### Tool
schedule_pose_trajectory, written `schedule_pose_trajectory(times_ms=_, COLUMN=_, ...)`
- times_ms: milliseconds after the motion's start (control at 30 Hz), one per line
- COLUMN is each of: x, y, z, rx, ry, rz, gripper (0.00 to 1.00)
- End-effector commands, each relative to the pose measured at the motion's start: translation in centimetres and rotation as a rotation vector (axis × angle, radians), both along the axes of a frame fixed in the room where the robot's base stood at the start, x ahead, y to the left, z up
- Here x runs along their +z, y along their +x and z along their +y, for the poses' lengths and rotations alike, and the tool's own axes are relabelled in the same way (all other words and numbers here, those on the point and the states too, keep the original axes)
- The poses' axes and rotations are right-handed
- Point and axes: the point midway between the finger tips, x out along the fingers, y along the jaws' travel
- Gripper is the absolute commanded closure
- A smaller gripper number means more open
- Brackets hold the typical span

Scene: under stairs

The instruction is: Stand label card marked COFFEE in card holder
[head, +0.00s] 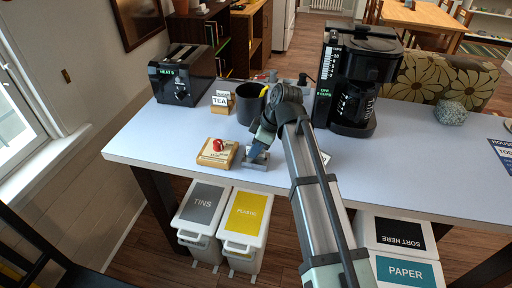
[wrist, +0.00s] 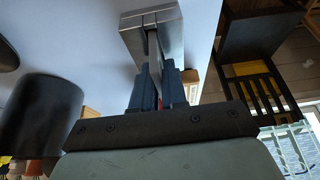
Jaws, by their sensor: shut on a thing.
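My gripper (head: 258,150) is low over the front part of the table, above a small grey metal card holder (head: 257,165). In the wrist view the two dark blue fingers (wrist: 157,75) are shut on a thin card (wrist: 153,45), seen edge-on. The card's far edge meets the slot of the grey holder (wrist: 132,33); how deep it sits I cannot tell. The card's printed face is hidden, so the word COFFEE cannot be read.
A wooden block with a red object (head: 218,147) stands just left of the holder. Behind are a dark canister (head: 250,104), a TEA card in a wooden holder (head: 221,101) and a toaster (head: 182,76). A coffee machine (head: 358,80) stands right.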

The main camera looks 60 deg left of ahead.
Motion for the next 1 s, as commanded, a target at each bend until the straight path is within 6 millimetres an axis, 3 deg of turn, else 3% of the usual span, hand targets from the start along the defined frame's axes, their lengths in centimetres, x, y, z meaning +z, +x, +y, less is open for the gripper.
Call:
schedule_pose_trajectory(times_ms=67, x=0.01, y=0.00, z=0.00, rx=0.000, ry=0.000, rz=0.000, gripper=1.00)
schedule_pose_trajectory(times_ms=100, x=0.01, y=0.00, z=0.00, rx=0.000, ry=0.000, rz=0.000, gripper=0.87)
schedule_pose_trajectory(times_ms=400, x=0.02, y=0.00, z=0.00, rx=0.000, ry=0.000, rz=0.000, gripper=0.58)
schedule_pose_trajectory(times_ms=567, x=0.02, y=0.00, z=-0.01, rx=0.000, ry=0.000, rz=0.000, gripper=0.58)
schedule_pose_trajectory(times_ms=833, x=0.02, y=0.00, z=0.00, rx=0.000, ry=0.000, rz=0.000, gripper=0.33)
schedule_pose_trajectory(times_ms=1000, x=0.02, y=-0.01, z=-0.01, rx=0.000, ry=0.000, rz=0.000, gripper=0.33)
